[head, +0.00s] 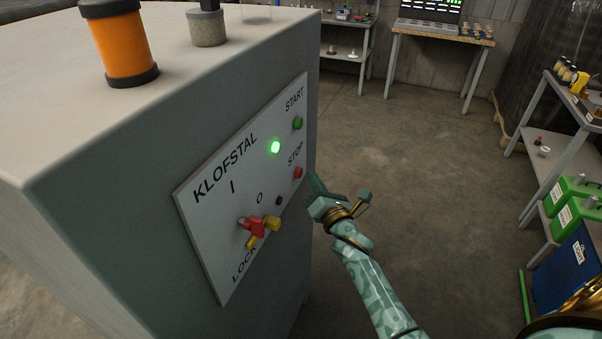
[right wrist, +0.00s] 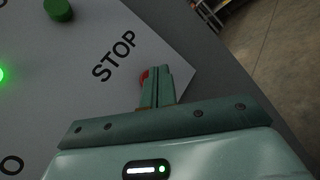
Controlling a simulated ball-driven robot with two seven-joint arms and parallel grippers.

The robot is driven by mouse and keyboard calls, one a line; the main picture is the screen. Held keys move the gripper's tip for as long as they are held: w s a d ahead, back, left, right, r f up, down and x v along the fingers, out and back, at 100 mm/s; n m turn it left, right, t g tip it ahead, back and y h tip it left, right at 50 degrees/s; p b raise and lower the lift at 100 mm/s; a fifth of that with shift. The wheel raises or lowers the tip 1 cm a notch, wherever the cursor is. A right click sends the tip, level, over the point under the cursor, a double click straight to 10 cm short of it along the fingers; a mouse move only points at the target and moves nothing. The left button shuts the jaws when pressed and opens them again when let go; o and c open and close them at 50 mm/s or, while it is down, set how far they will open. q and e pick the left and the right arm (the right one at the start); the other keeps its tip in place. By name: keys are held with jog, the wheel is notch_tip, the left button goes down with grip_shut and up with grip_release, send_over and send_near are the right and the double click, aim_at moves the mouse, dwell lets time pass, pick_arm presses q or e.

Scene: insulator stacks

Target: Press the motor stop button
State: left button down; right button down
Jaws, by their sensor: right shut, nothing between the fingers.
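The red stop button (head: 297,173) sits under the word STOP on the grey panel (head: 210,220) of the machine cabinet. In the right wrist view the red stop button (right wrist: 144,76) is partly hidden behind my gripper's fingers. My right gripper (head: 312,180) is shut and empty, its fingertips close beside the button. I cannot tell whether they touch it. The right gripper also shows in the right wrist view (right wrist: 157,72). The green start button (head: 298,123) is above, and a green lamp (head: 275,147) glows on the panel. My left gripper is not in view.
A red and yellow rotary switch (head: 256,226) sticks out low on the panel. An orange cylinder (head: 123,40) stands on the cabinet top. A shelf with green canisters (head: 573,188) is at the right. The concrete floor (head: 430,150) between is open.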

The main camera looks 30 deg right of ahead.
jog(key=shift+w+a, duration=0.3)
jog(key=shift+w, duration=0.05)
jog(key=shift+w+a+b, duration=0.35)
jog(key=shift+b, duration=0.15)
dwell(0.8)
jog(key=shift+s+d, duration=0.1)
dwell(0.3)
jog(key=shift+s+d+p, duration=0.3)
jog(key=shift+s+d, duration=0.2)
jog(key=shift+s, duration=0.1)
jog(key=s+d+p, duration=0.1)
jog(key=s+d, duration=0.2)
jog(key=shift+s+d, duration=0.15)
jog(key=shift+s, duration=0.25)
